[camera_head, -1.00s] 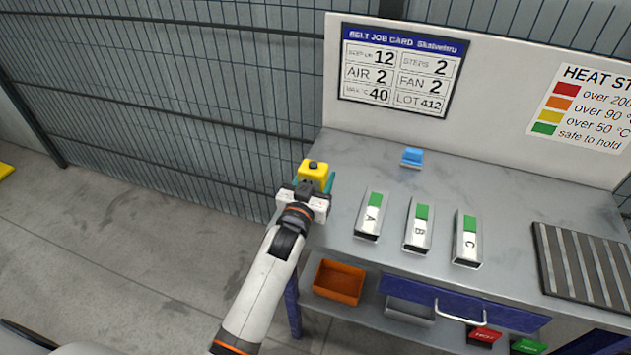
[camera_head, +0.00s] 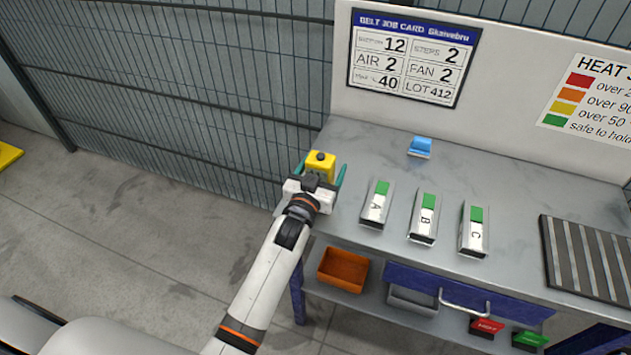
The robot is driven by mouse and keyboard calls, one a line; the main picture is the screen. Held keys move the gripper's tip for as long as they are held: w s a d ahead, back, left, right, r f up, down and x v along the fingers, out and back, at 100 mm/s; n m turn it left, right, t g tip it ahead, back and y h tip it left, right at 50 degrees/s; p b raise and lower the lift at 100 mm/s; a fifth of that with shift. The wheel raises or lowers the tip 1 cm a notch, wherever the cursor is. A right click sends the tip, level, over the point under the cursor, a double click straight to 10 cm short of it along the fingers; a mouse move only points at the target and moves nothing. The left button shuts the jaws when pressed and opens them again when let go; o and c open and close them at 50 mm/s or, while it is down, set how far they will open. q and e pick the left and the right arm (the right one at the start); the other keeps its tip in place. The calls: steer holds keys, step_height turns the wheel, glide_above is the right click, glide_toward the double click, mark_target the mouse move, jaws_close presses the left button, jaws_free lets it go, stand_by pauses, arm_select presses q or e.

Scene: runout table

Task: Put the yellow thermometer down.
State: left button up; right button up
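The yellow thermometer (camera_head: 320,166), a small block with a dark round knob on top, is at the left end of the grey table (camera_head: 375,150). My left gripper (camera_head: 322,170) is around it, one teal finger on each side. The fingers look spread, with a narrow gap at the right one. The thermometer's underside is hidden, but it appears to be at the tabletop. My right gripper is out of view.
Blocks A (camera_head: 377,203), B (camera_head: 425,217) and C (camera_head: 474,230) stand in a row to the right. A blue object (camera_head: 420,147) is behind them. A ribbed dark plate (camera_head: 588,260) lies far right. An orange bin (camera_head: 343,269) is below. Tabletop between is clear.

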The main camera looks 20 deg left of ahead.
arm_select(q)
steer(key=s+b, duration=0.1)
steer(key=s, duration=1)
steer(key=shift+s+a, duration=0.15)
steer(key=shift+s, duration=0.2)
